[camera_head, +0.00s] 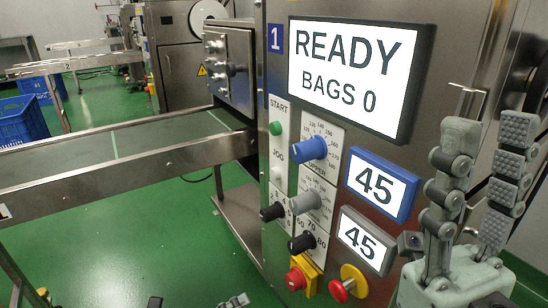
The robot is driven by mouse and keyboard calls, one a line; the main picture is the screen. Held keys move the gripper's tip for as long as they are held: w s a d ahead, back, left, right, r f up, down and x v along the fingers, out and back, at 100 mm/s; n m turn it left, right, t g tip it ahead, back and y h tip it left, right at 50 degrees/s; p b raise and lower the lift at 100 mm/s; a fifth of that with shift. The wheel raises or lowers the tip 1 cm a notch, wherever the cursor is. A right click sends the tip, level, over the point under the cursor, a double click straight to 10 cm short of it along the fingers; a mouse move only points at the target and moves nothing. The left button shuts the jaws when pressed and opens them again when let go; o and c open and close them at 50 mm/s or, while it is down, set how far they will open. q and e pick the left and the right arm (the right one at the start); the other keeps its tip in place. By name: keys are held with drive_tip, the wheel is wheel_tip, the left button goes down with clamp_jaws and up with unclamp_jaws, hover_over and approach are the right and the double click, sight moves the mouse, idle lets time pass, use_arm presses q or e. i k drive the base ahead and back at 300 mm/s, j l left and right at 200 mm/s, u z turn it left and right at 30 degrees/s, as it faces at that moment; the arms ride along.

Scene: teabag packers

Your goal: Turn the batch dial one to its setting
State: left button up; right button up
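The machine's control panel (335,150) carries several dials, and I cannot read which is the batch dial. A large blue dial (309,149) sits at the top, a grey dial (306,203) below it, and black dials (301,243) lower down and at the left (272,212). No hand touches any dial. My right gripper (485,140) is at the right, its two fingers pointing up and apart, with nothing between them; it is right of the dials. Small grey parts at the bottom edge (235,300) may belong to my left gripper, mostly out of frame.
A screen (352,73) reads READY, BAGS 0. Blue-framed (382,185) and grey-framed (367,241) displays both read 45. A green button (276,128), a red button (296,279) and a red knob on yellow (340,291) are on the panel. A conveyor (110,150) runs left.

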sight(268, 214)
drive_tip(key=k+j, duration=0.2)
drive_tip(key=j, duration=0.2)
drive_tip(key=k+j, duration=0.2)
drive_tip(key=j, duration=0.2)
drive_tip(key=k+j, duration=0.2)
drive_tip(key=j, duration=0.2)
